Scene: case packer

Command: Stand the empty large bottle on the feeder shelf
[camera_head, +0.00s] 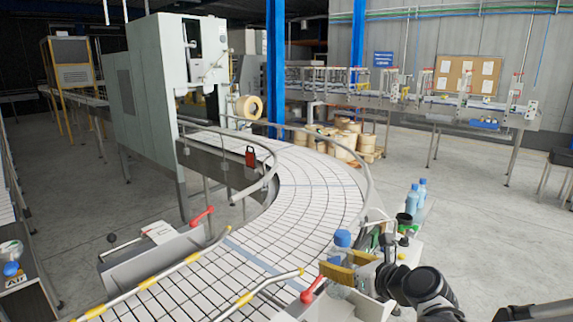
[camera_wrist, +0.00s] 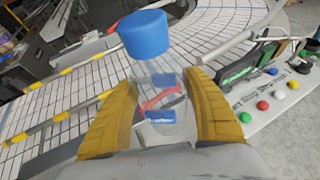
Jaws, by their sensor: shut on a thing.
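The large bottle has a blue cap and a clear, see-through body. In the head view its cap (camera_head: 342,238) shows above my gripper (camera_head: 346,268), at the right edge of the conveyor. In the wrist view the bottle (camera_wrist: 160,90) stands between the two yellow fingers of my gripper (camera_wrist: 163,98), which are shut on its body from both sides. Its cap sticks out beyond them and it looks empty. I cannot tell whether its base touches anything. Two blue bottles (camera_head: 417,195) stand on a light ledge to the right, which may be the feeder shelf.
A curved white slat conveyor (camera_head: 300,180) with yellow-tipped guide rails (camera_head: 160,280) runs beside my gripper. A control panel with coloured buttons (camera_wrist: 270,95) lies close on the right in the wrist view. Red-handled levers (camera_head: 312,288) stick up near the conveyor. Open floor lies farther right.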

